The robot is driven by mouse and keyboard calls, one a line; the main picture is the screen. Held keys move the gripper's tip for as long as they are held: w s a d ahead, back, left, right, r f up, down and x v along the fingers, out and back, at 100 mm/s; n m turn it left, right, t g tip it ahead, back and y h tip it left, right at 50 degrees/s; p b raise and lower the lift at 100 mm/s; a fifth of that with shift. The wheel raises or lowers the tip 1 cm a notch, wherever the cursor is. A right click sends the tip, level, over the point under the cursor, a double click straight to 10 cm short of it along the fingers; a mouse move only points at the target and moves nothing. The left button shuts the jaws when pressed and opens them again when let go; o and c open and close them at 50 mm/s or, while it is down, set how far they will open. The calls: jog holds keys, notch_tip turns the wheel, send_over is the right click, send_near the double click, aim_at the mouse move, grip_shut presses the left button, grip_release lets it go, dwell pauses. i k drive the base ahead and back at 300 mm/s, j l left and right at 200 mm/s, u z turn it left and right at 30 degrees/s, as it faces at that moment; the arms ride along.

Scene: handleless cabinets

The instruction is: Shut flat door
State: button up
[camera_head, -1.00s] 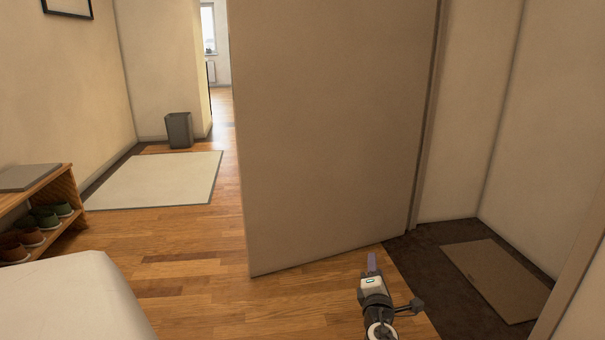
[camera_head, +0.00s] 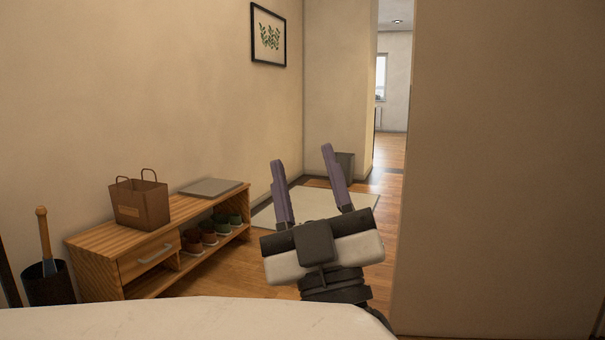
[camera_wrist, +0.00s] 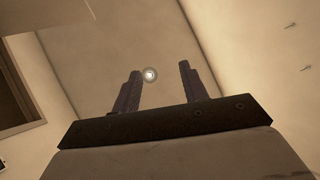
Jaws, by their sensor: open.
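The flat door (camera_head: 500,170) is a plain beige panel that fills the right side of the head view. Its free vertical edge stands just right of my gripper, and its hinge side is out of view. My gripper (camera_head: 306,175) is raised in the middle of the head view, with two purple fingers spread apart and nothing between them. In the picture it is left of the door edge; I cannot tell the exact gap. In the wrist view the open fingers (camera_wrist: 158,88) point up toward the ceiling and a round lamp.
A wooden shoe bench (camera_head: 160,245) with a paper bag (camera_head: 140,200) stands along the left wall. An umbrella bin (camera_head: 48,283) is at far left. A rug (camera_head: 310,203) and a grey bin (camera_head: 345,167) lie beyond my gripper. Wooden floor leads to a far room.

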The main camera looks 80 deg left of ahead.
aim_at(501, 234)
jog(key=i+j+z, duration=0.2)
jog(key=j, duration=1.05)
jog(key=j+z, duration=0.15)
jog(key=j, duration=1.05)
jog(key=j+z, duration=0.2)
jog(key=j, duration=1.05)
jog(key=k+j+z, duration=0.2)
jog(key=j, duration=1)
jog(key=j+z, duration=0.2)
jog(key=j, duration=0.9)
jog(key=i+j, duration=0.1)
jog(key=j, duration=0.45)
jog(key=i+j+z, duration=0.15)
jog(key=j, duration=0.35)
